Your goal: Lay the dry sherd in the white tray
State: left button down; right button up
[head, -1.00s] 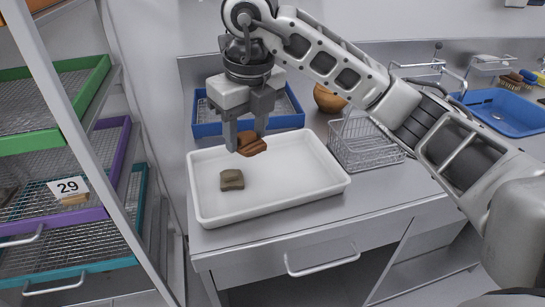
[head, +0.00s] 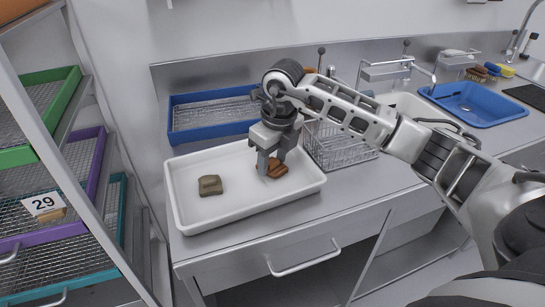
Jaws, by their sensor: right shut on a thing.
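The white tray (head: 236,205) stands on the steel counter. A grey-brown sherd (head: 210,185) lies in its left part. My right gripper (head: 268,170) points down into the tray's right part. It is shut on an orange-brown sherd with dark stripes (head: 279,172), low over the tray floor; I cannot tell whether the sherd touches the floor. The fingers hide part of this sherd. My left gripper is not in view.
A blue mesh tray (head: 208,128) stands behind the white tray. A wire basket (head: 340,150) is close on its right. A rack with green, purple (head: 88,172) and teal mesh trays stands at the left. A blue basin (head: 470,104) is far right.

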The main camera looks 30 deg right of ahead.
aim_at(278, 169)
jog(key=shift+f, duration=0.2)
jog(key=o, duration=0.6)
jog(key=shift+f, duration=0.1)
jog(key=shift+c, duration=0.2)
jog(key=o, duration=0.4)
jog(key=shift+r, duration=0.65)
jog(key=r, duration=0.3)
jog(key=s+r, duration=0.1)
jog(key=r, duration=0.7)
jog(key=shift+s+d, duration=0.15)
jog(key=shift+s, duration=0.2)
